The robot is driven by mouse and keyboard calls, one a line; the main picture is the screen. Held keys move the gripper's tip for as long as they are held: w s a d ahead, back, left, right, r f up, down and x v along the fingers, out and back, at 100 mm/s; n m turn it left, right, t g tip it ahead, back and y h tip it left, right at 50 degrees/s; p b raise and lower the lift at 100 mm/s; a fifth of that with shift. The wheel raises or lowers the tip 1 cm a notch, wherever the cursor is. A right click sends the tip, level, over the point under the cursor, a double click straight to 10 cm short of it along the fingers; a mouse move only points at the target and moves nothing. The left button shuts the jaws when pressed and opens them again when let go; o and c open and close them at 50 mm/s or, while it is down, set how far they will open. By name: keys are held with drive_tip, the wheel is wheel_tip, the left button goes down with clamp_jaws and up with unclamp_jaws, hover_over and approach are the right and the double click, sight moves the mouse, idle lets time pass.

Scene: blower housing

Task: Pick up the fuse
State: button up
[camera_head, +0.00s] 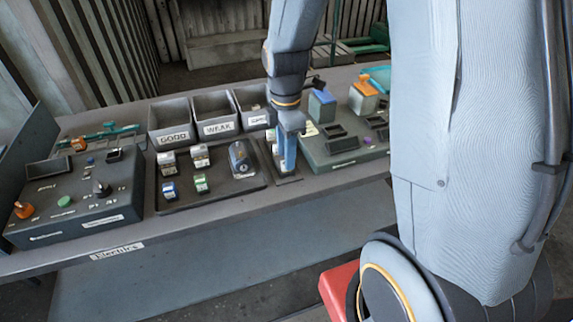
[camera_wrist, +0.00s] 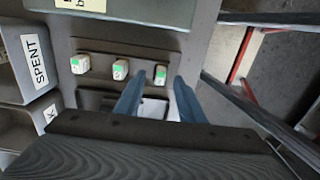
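My gripper (camera_head: 287,158) is low over a narrow dark holder between the dark tray and the green-grey device. In the wrist view its two blue fingers (camera_wrist: 159,82) are spread apart with nothing visibly clamped. Three small white blocks with green marks stand in a row there: left block (camera_wrist: 82,63), middle block (camera_wrist: 120,69), right block (camera_wrist: 160,75). The right block shows between the fingertips. A pale piece (camera_wrist: 154,108) lies nearer, between the fingers. I cannot tell which piece is the fuse. In the head view my gripper partly hides the holder.
The tray (camera_head: 215,204) holds several small blocks and a dark blue cylinder (camera_head: 241,158). Bins labelled GOOD (camera_head: 173,138) and WEAK (camera_head: 218,128) stand behind it; a SPENT bin (camera_wrist: 35,62) shows in the wrist view. Devices flank it: dark box (camera_head: 80,215), green-grey device (camera_head: 345,153).

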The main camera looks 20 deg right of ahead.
drive_tip(key=shift+f, duration=1.2)
clamp_jaws()
drive_tip(key=shift+r, duration=0.1)
